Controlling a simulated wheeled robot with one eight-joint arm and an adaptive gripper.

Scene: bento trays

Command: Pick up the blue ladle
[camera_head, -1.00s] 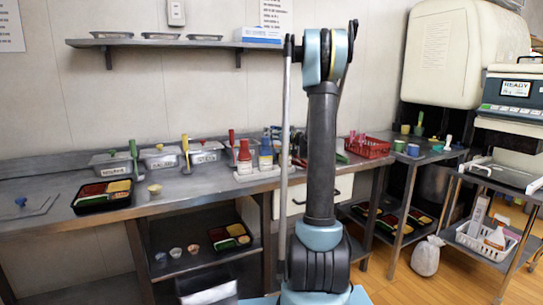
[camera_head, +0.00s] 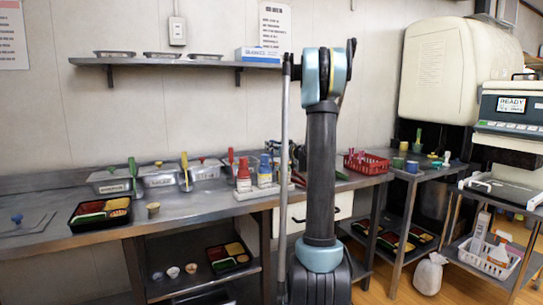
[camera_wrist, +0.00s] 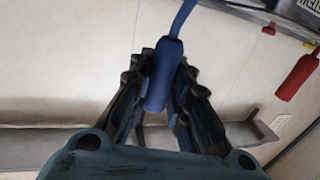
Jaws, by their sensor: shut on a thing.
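The blue ladle shows in the wrist view by its thick blue handle (camera_wrist: 161,78) and part of its thinner stem, which runs up out of the picture. My gripper (camera_wrist: 160,95) is shut around the handle, with a dark finger on each side. The ladle's bowl is not visible in the wrist view. In the head view my gripper is mostly hidden behind my arm and the pole, and I cannot make out the ladle clearly there.
Lidded metal containers with green (camera_head: 133,172), yellow (camera_head: 185,165) and red (camera_head: 231,162) handles stand along the counter. A black bento tray (camera_head: 100,212) is at the left. Red and blue bottles (camera_head: 264,170) and a red basket (camera_head: 366,164) stand further right.

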